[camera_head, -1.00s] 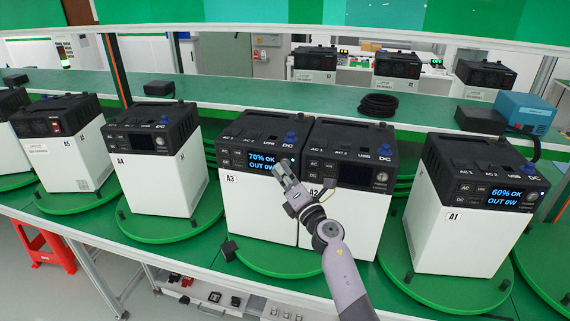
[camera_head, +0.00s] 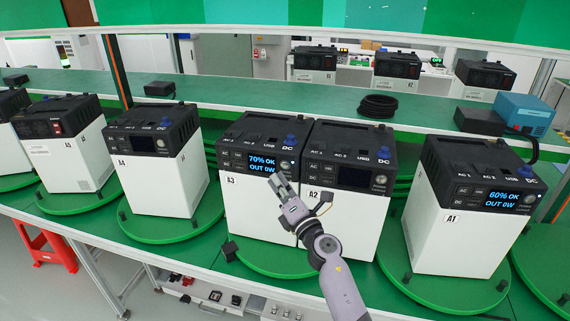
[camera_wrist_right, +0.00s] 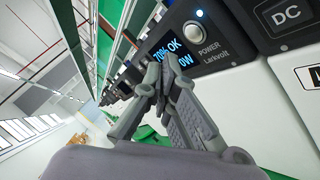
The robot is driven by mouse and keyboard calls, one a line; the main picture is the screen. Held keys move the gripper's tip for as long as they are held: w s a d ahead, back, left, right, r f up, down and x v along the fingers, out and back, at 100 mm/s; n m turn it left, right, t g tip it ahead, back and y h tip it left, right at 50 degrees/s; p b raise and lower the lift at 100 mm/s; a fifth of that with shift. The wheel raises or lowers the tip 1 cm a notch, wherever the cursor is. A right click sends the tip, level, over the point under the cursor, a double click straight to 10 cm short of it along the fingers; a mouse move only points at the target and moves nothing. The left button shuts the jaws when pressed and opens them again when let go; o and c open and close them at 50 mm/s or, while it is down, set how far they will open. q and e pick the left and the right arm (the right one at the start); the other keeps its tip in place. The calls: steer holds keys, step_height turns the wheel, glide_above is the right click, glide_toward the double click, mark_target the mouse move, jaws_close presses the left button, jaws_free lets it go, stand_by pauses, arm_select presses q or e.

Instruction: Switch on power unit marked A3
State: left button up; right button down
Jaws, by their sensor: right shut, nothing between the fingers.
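The power unit A3 (camera_head: 262,207) is a white box with a black top and front panel, standing on a green turntable. Its screen (camera_head: 262,164) is lit and reads "70% OK OUT 0W". Its round power button (camera_wrist_right: 194,33) shows in the wrist view, with a lit blue light above it and the word POWER beside it. My right gripper (camera_head: 274,179) is shut and empty, in front of A3 just below the screen and button. Its fingertips (camera_wrist_right: 160,68) cover part of the screen in the wrist view and look apart from the button. My left gripper is out of view.
Unit A2 (camera_head: 343,220) stands close against A3 on the right, its screen dark. Unit A1 (camera_head: 452,240) is farther right with a lit screen. Unit A4 (camera_head: 160,185) is to the left, dark. A black cable coil (camera_head: 378,106) lies on the shelf behind.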

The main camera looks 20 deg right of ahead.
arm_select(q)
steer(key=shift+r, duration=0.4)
arm_select(e)
steer(key=shift+s+a, duration=0.4)
steer(key=shift+s, duration=0.2)
steer(key=shift+s+a, duration=0.35)
steer(key=shift+s, duration=0.2)
